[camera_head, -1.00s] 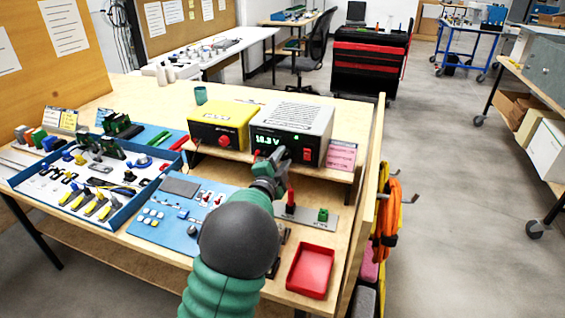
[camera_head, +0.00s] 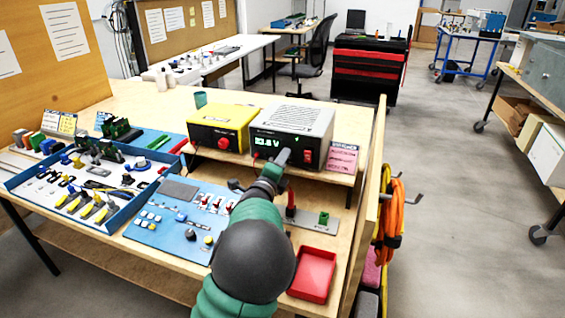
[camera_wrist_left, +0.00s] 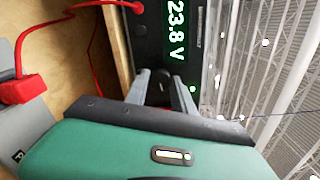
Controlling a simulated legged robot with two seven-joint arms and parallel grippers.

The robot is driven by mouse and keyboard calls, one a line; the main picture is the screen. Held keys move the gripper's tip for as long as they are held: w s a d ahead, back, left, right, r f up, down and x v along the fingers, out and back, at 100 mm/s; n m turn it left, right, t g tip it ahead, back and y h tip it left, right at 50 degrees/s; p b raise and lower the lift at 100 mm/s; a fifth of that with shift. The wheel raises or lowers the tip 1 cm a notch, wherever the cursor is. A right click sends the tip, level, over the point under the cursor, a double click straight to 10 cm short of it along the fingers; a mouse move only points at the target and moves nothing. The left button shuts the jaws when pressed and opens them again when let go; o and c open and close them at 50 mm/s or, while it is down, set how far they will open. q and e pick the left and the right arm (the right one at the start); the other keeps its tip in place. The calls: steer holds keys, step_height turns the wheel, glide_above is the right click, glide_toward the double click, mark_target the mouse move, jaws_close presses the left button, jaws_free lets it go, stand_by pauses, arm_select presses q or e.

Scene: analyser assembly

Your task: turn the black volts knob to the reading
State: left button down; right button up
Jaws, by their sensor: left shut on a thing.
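The power supply (camera_head: 300,121), a pale vented box with a black front, stands on the raised shelf. Its green display (camera_head: 268,142) reads 23.8 V, which is clear in the left wrist view (camera_wrist_left: 176,30). My left gripper (camera_head: 283,157) is at the supply's front, just right of the display. In the left wrist view its fingers (camera_wrist_left: 160,85) are closed around the black volts knob (camera_wrist_left: 161,88), which is partly hidden between them. In the head view the gripper hides the knob. My right gripper is out of view.
A red rocker switch (camera_head: 307,157) is close right of the gripper. A yellow box with a red knob (camera_head: 219,127) stands to the left. A pink card (camera_head: 343,158) is at the right, its text unreadable. A red tray (camera_head: 312,275) and a blue board (camera_head: 160,232) lie below.

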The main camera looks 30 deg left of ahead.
arm_select(q)
steer(key=shift+d+f, duration=0.1)
steer(key=shift+f, duration=0.15)
steer(key=c, duration=1.4)
jaws_free()
steer(key=o, duration=0.3)
steer(key=shift+w, duration=0.1)
steer(key=shift+r, duration=0.1)
steer(key=shift+a+p+v, duration=0.2)
steer(key=shift+p+v, duration=0.8)
steer(key=shift+v, duration=7.4)
